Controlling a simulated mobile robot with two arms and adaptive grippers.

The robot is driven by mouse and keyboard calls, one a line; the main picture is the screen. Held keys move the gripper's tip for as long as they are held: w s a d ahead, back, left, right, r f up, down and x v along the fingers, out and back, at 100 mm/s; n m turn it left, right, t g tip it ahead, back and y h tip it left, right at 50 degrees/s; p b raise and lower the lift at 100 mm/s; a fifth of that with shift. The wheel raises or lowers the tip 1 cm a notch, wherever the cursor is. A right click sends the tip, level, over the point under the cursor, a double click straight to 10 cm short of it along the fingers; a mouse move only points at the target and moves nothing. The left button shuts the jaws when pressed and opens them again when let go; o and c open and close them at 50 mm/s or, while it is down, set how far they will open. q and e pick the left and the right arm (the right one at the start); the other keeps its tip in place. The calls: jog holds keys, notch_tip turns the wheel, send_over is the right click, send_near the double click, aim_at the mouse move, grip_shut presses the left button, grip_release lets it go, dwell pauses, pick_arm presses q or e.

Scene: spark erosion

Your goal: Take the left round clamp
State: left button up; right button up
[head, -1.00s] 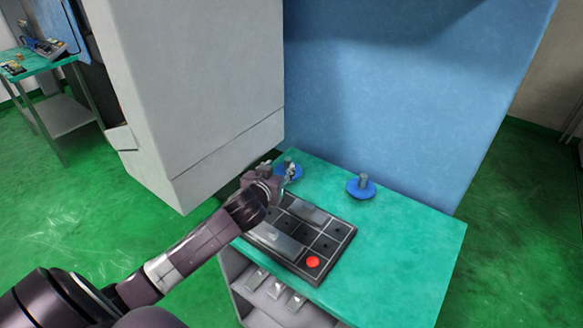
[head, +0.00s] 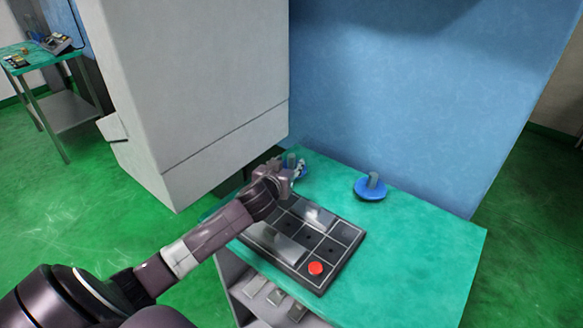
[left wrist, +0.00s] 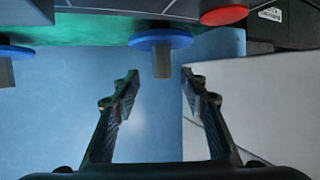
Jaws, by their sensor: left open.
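The left round clamp, a blue disc with a grey stem (head: 291,160), stands at the back left of the green table, partly hidden by my left gripper (head: 297,170). In the left wrist view the picture is turned over: this clamp's blue disc (left wrist: 160,39) shows at the top, its grey stem hanging down. The open fingers of my left gripper (left wrist: 160,88) stand either side of the stem's line, a little short of it. A second blue clamp (head: 370,187) stands to the right, apart from my gripper; it also shows in the wrist view (left wrist: 14,53). My right gripper is not visible.
A black gridded tray (head: 340,255) with a red disc (head: 315,268) lies in front of the clamps. A grey cabinet (head: 190,90) rises at left and a blue panel (head: 420,90) behind. The right part of the green table (head: 420,250) is clear.

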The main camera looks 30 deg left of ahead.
aim_at(291, 155)
pick_arm(q)
jog(key=w, duration=0.1)
jog(key=w+a, duration=0.1)
jog(key=w+p, duration=0.1)
jog(key=shift+w+a+f, duration=0.1)
jog(key=shift+a+f, duration=0.05)
jog(key=shift+a, duration=0.1)
jog(key=shift+x, duration=0.8)
jog(key=shift+f, duration=0.1)
jog(key=shift+c, duration=0.3)
grip_shut()
